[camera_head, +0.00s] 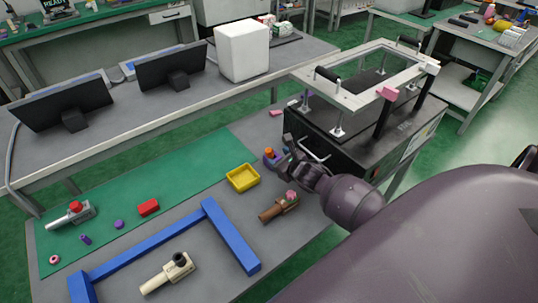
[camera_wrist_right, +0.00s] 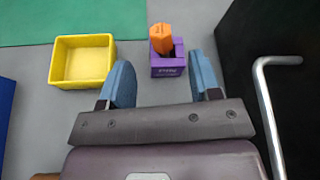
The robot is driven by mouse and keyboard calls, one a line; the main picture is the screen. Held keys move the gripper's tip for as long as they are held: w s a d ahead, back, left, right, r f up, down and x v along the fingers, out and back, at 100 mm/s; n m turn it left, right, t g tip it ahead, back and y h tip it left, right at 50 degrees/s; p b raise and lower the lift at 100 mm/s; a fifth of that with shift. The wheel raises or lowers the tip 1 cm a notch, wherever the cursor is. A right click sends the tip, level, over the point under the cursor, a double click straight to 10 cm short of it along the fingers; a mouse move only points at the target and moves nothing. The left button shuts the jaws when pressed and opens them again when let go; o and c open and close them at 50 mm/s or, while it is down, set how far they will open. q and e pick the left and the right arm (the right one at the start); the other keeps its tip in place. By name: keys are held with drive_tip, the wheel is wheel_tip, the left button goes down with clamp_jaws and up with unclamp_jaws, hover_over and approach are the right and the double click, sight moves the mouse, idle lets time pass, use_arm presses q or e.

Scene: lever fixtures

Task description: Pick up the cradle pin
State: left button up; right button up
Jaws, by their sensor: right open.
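An orange pin (camera_wrist_right: 161,38) stands in a small purple cradle (camera_wrist_right: 168,66) in the right wrist view. In the head view the orange pin (camera_head: 269,152) and purple cradle (camera_head: 271,163) sit on the grey table left of the black box. My right gripper (camera_head: 290,148) is just to the right of them in the head view. In the wrist view its blue-grey fingers (camera_wrist_right: 164,80) are apart with nothing between them, and the cradle lies beyond the tips. My left gripper is not in view.
A yellow tray (camera_wrist_right: 57,64) lies left of the cradle. The black box (camera_wrist_right: 260,75) with a metal handle (camera_wrist_right: 267,105) stands close on the right. A brown lever fixture (camera_head: 279,208) and blue frame (camera_head: 228,235) lie nearer me.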

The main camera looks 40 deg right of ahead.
sight(269, 150)
drive_tip(key=shift+x, duration=0.85)
drive_tip(key=b+x, duration=0.1)
drive_tip(key=x, duration=0.3)
drive_tip(key=shift+w, duration=0.45)
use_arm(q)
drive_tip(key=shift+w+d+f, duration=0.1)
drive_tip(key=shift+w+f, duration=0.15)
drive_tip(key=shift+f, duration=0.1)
use_arm(e)
clamp_jaws()
drive_tip(key=shift+r, duration=0.15)
